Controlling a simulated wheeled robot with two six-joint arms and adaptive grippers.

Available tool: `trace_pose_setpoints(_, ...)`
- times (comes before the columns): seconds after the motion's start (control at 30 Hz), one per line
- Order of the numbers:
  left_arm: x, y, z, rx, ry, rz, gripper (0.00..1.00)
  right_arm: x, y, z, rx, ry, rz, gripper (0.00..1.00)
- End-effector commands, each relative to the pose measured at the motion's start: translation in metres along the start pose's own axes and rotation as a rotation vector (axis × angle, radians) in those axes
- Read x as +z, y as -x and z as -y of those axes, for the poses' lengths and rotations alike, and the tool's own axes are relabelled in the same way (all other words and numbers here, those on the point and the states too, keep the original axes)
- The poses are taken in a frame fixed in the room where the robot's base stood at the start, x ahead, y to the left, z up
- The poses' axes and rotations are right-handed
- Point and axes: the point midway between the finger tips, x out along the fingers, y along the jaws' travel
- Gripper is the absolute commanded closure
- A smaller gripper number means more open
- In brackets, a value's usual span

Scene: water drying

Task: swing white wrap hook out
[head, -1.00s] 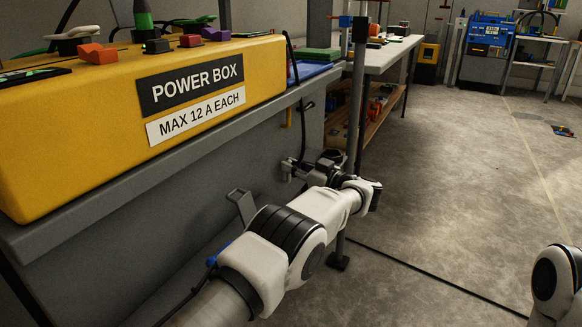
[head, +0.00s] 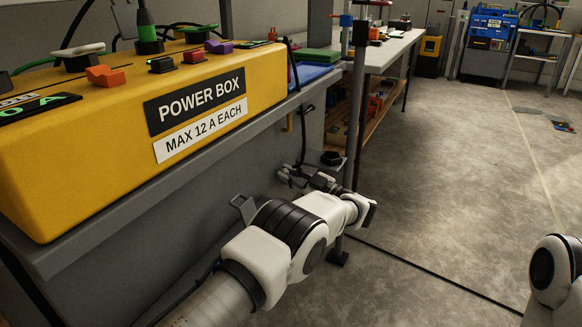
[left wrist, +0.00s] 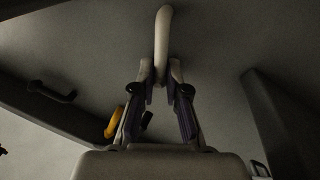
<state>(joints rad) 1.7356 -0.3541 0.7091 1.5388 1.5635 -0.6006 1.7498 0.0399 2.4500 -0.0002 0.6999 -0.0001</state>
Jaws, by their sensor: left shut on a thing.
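The white wrap hook (left wrist: 162,35) rises as a pale curved bar at the top middle of the left wrist view. My left gripper (left wrist: 161,72) is shut on its lower end, with one finger on each side. In the head view my left gripper (head: 296,178) is small and dark, low beside the grey bench front. I cannot make out the hook there, as the gripper and dim light obscure it. My right gripper is not in view; only a part of my right arm shows at the right edge.
A yellow power box (head: 130,145) stands on the grey bench (head: 110,224) at left. A grey bracket (head: 243,208) sticks out from the bench front. The floor (head: 460,180) to the right is mostly clear.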

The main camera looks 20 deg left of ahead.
Motion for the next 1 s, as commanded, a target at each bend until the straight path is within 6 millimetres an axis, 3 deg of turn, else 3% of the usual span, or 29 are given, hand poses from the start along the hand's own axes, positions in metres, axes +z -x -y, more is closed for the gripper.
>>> trace_pose_setpoints(0.37,0.0015,0.0012,0.0095,-0.001,0.173,-0.034,1.0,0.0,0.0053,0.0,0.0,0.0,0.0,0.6)
trace_pose_setpoints(0.87,0.0018,0.0012,0.0107,-0.001,0.196,-0.039,1.0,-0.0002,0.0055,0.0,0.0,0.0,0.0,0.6)
trace_pose_setpoints(0.9,0.0018,0.0012,0.0107,-0.001,0.196,-0.039,0.73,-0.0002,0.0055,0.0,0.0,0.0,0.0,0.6)
trace_pose_setpoints(0.93,0.0017,0.0012,0.0107,-0.001,0.196,-0.039,0.62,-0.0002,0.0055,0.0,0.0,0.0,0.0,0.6)
trace_pose_setpoints(1.0,0.0017,0.0013,0.0107,-0.001,0.196,-0.039,0.61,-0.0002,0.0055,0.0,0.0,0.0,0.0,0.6)
